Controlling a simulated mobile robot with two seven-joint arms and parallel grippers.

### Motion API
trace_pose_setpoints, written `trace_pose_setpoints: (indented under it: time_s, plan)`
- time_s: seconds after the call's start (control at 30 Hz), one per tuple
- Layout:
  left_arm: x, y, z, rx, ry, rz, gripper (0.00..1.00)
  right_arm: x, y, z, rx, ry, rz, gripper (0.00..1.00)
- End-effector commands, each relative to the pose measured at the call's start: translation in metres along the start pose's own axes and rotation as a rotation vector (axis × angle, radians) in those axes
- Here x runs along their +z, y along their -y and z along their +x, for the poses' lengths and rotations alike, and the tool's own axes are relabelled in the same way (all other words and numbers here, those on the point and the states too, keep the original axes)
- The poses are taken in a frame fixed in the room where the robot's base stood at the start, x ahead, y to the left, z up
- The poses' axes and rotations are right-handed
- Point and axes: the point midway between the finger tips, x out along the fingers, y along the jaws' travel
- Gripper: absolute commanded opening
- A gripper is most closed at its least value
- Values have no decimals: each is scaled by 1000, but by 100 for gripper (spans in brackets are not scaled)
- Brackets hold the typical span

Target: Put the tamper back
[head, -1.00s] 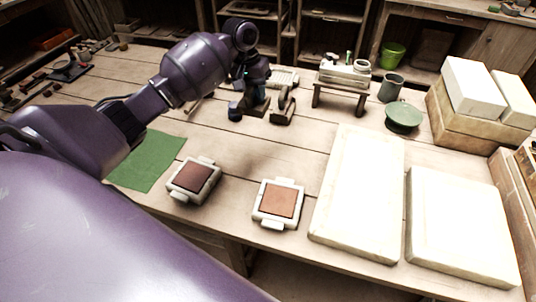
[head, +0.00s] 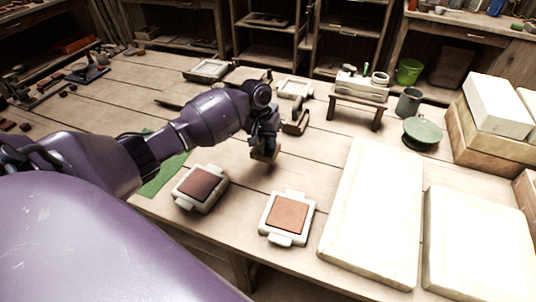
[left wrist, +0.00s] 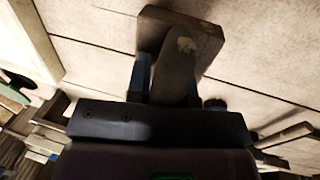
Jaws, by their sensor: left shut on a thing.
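My left gripper (head: 264,142) is shut on the tamper (head: 264,153), a brown wooden block with a rounded upright handle. The tamper is over the bare planks behind the two clay-filled moulds; I cannot tell whether it touches the table. In the left wrist view the handle (left wrist: 174,62) is between the fingers (left wrist: 170,80), with the block (left wrist: 196,32) beyond it. A brown stand-like wooden piece (head: 297,122) stands just behind and right of the gripper. My right gripper is not in view.
Two pale moulds with reddish clay, left (head: 200,188) and right (head: 288,215), lie near the front edge. A green cloth (head: 166,176) is partly behind my arm. White slabs (head: 372,215) fill the right. A small bench (head: 358,102) and green turntable (head: 421,132) stand behind.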

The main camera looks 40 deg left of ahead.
Motion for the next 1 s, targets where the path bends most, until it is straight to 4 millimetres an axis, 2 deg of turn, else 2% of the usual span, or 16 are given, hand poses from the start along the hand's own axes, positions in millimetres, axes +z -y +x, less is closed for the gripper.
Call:
trace_pose_setpoints:
  time_s: [0.37, 0.6, 0.8, 0.83, 1.0]
  plan:
    - [1, 10, 52, 1, 4, -1, 0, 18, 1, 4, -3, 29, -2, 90]
    - [0, 10, 53, 1, -2, 1, 0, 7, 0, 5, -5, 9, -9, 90]
    - [0, 11, 55, 1, -1, 1, 0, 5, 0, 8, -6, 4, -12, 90]
    - [0, 11, 56, 0, 0, 0, 23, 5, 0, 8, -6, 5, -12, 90]
    - [1, 12, 56, 0, 1, 0, 47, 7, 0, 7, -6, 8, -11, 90]
